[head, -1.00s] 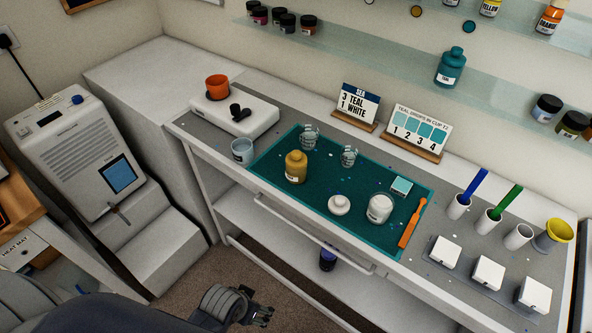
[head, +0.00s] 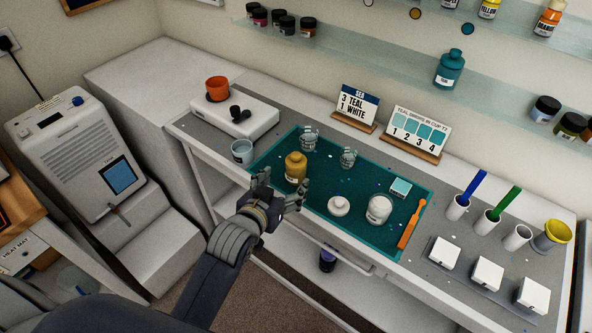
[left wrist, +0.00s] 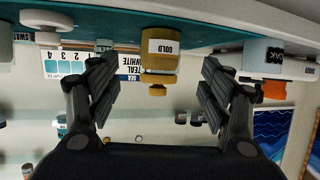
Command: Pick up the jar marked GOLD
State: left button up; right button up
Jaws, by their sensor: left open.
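The gold-coloured jar (head: 295,168) stands upright on the teal mat (head: 268,165), near the mat's left front part. In the left wrist view, which is upside down, the jar (left wrist: 160,62) shows its GOLD label between the fingers. My left gripper (head: 277,184) is open and empty, just in front of the jar. In the left wrist view its two fingers (left wrist: 157,92) stand apart, one to each side of the jar, not touching it. My right gripper is not in view.
An orange tool (head: 411,224) is at the mat's right edge.

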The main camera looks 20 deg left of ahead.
aim_at(292, 175)
pick_arm(q)
jog(key=shift+p+x, duration=0.75)
jog(key=shift+x, duration=2.9)
jog(key=shift+s+f, duration=0.15)
jog(key=shift+c, duration=0.2)
jog(key=c, duration=1.3)
